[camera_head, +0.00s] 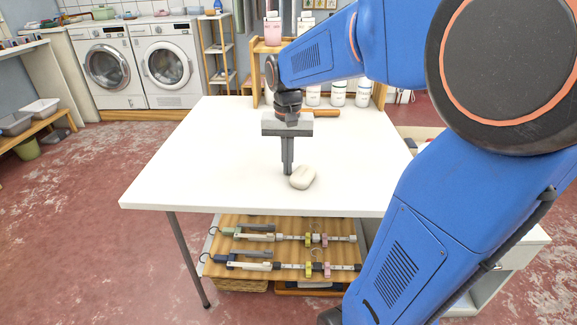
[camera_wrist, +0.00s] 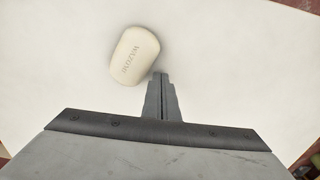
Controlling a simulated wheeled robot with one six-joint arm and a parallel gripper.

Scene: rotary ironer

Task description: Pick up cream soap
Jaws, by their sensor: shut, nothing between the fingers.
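The cream soap (camera_head: 303,177) is a rounded bar lying on the white table (camera_head: 190,150), near its front edge. In the wrist view the soap (camera_wrist: 134,55) shows stamped lettering on its top and lies up and left of the fingertips. My gripper (camera_head: 287,171) points down with its fingers shut together and empty. In the wrist view the closed fingers (camera_wrist: 161,78) end just beside the soap's lower right side. I cannot tell whether they touch it.
A wooden shelf (camera_head: 256,75) with bottles stands at the table's back. A brown-handled item (camera_head: 322,113) lies before it. Hangers with clips (camera_head: 290,238) lie on a lower slatted shelf. The table's left half is clear.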

